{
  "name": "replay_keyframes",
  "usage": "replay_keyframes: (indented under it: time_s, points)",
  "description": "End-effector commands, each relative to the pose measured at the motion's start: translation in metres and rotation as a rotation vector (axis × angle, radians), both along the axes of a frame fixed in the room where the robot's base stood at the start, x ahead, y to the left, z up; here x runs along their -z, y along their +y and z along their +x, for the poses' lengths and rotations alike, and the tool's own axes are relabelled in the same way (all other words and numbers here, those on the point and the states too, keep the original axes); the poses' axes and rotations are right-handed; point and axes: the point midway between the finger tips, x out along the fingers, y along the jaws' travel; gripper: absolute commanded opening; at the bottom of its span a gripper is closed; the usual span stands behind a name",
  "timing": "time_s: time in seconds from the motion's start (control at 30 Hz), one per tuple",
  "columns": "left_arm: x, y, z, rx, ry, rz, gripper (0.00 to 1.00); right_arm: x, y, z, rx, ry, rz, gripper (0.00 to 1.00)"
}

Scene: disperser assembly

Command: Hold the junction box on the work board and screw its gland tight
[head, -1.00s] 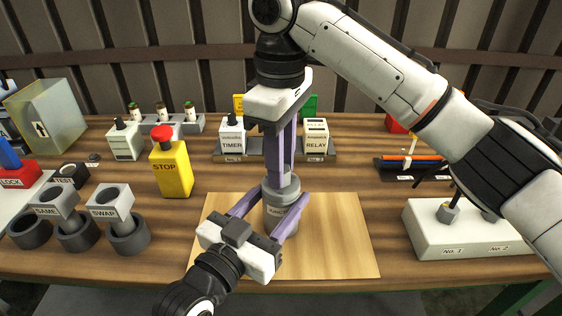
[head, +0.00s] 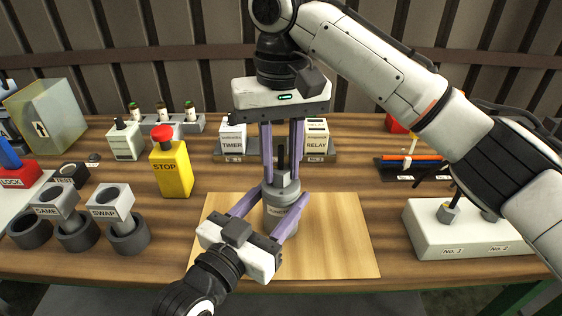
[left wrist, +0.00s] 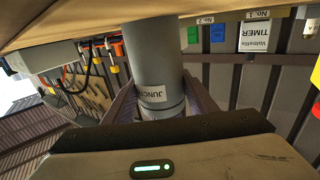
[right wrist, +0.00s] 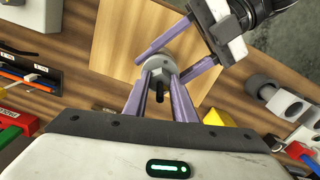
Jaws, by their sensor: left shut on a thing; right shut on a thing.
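The junction box (head: 279,214) is a grey upright cylinder with a label, standing on the pale work board (head: 340,240); it also shows in the left wrist view (left wrist: 155,55). My left gripper (head: 270,208) is shut on the box from the front, a purple finger on each side. The grey gland (head: 284,181) sits upright on top of the box, with a black stub rising from it; it also shows in the right wrist view (right wrist: 159,73). My right gripper (head: 283,178) points straight down from above and is shut on the gland. Its fingers partly hide the gland.
Behind stand the TIMER (head: 232,137) and RELAY (head: 316,138) blocks. A yellow STOP button box (head: 171,168) and the SAME and SWAP parts (head: 110,203) are at left. A white No.1/No.2 block (head: 455,232) is at right. The board's right part is bare.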

Motion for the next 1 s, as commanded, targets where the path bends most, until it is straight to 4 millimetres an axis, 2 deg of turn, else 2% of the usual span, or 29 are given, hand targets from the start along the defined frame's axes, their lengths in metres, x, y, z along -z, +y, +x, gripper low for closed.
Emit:
replay_keyframes:
  time_s: [0.4,0.93,0.97,1.0]
  points:
    - [0.0004,-0.0012,-0.0009,0.003,0.001,0.001,0.14,-0.0011,-0.0002,0.0018,0.186,-0.006,0.003,0.02]
    - [0.0005,-0.0013,-0.0011,0.003,0.001,0.000,0.14,-0.0012,-0.0006,0.0023,0.211,-0.008,0.003,0.02]
    - [0.0005,-0.0013,-0.0011,0.003,0.001,0.000,0.14,-0.0012,-0.0006,0.0023,0.211,-0.008,0.003,0.26]
    - [0.0005,-0.0013,-0.0011,0.003,0.001,0.000,0.14,-0.0011,-0.0005,0.0022,0.210,-0.006,0.003,0.32]
